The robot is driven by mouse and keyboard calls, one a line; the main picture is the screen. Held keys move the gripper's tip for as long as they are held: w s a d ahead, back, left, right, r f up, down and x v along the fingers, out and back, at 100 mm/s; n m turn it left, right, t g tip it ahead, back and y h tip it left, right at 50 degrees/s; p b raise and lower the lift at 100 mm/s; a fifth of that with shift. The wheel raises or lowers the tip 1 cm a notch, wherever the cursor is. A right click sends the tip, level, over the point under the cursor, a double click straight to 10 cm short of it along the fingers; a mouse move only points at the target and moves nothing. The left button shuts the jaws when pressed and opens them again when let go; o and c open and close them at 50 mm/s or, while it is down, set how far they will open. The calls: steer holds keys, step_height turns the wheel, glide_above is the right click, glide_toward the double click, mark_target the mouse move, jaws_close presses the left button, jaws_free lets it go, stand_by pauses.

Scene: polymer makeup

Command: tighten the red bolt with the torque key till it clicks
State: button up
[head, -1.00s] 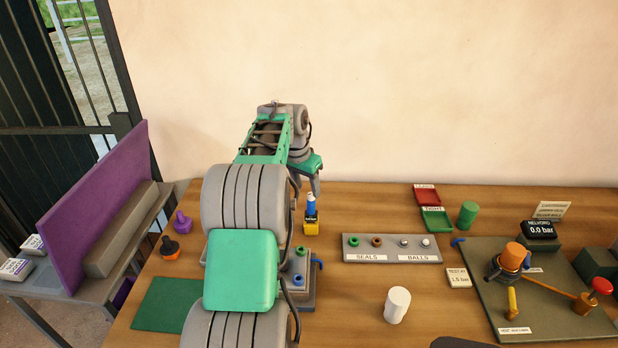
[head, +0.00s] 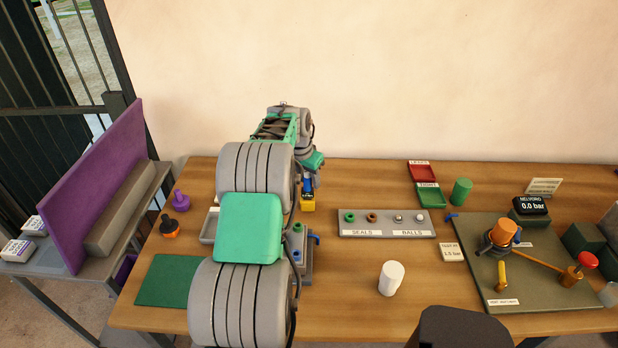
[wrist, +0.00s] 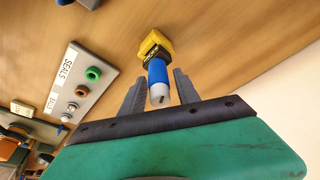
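A tool with a blue grip and white end (wrist: 158,75), which I take for the torque key, stands in a yellow-and-black block (wrist: 155,46). In the head view the yellow block (head: 308,204) is behind the grey fixture, with the blue grip (head: 308,186) above it. My gripper (wrist: 158,88) is open, its two grey fingers on either side of the blue grip with gaps showing. In the head view my arm hides most of the gripper. I cannot make out a red bolt; the fixture (head: 306,268) is partly covered by my arm.
A grey rack (head: 388,232) of seals and balls is right of the yellow block. A white cylinder (head: 391,278) stands in front of it. A test mat (head: 470,240) with valve parts lies at right.

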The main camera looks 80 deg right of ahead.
jaws_close()
steer(key=shift+r, duration=0.65)
stand_by(0.6)
steer(key=shift+r+p, duration=1.55)
steer(key=shift+r, duration=0.85)
